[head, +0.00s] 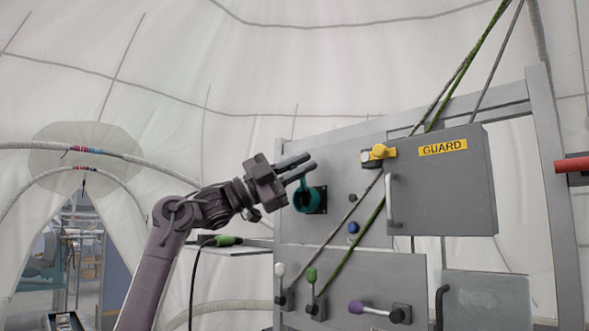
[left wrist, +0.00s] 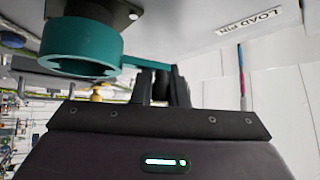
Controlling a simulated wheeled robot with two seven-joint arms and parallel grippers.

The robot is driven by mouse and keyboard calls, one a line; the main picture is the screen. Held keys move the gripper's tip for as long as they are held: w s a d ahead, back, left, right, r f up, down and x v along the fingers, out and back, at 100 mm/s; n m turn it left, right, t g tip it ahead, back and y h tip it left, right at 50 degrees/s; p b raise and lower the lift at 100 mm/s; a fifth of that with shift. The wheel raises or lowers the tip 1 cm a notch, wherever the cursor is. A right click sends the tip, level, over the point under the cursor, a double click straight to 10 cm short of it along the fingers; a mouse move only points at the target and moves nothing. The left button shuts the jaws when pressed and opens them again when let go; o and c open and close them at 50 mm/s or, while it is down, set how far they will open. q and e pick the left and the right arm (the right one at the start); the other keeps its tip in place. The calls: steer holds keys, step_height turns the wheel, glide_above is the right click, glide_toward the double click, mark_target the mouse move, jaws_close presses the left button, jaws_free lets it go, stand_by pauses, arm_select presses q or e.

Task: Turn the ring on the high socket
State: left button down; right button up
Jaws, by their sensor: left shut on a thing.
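The teal ring (head: 303,200) sits on a dark square socket plate (head: 320,199) high on the grey panel, at its left. In the left wrist view the ring (left wrist: 82,48) is large at the upper left, with a teal lever (left wrist: 140,63) reaching right from its rim. My left gripper (head: 307,168) is up at the ring from the left. In the left wrist view its fingers (left wrist: 163,82) are shut on the lever, which partly hides behind them. My right gripper is in neither view.
A grey guard box (head: 455,190) with a handle stands out from the panel on the right. A yellow knob (head: 381,152) and a blue knob (head: 353,227) are nearer the ring. Levers (head: 312,280) are below. Diagonal ropes (head: 455,80) cross the panel.

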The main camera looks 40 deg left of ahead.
arm_select(q)
steer(key=shift+s+d+m+g, duration=0.1)
steer(key=shift+d+m+g, duration=0.25)
steer(key=shift+m+g, duration=0.3)
steer(key=shift+d+m+g, duration=0.3)
steer(key=shift+m+g, duration=0.15)
steer(key=shift+m, duration=0.3)
steer(key=c, duration=1.4)
jaws_free()
steer(key=shift+d, duration=0.1)
steer(key=shift+c, duration=0.2)
steer(key=shift+f, duration=0.1)
steer(key=b+v, duration=0.1)
steer(key=v, duration=0.6)
steer(key=shift+a+f, duration=0.15)
steer(key=shift+a, duration=0.2)
steer(key=shift+d, duration=0.1)
steer(key=shift+s, duration=0.1)
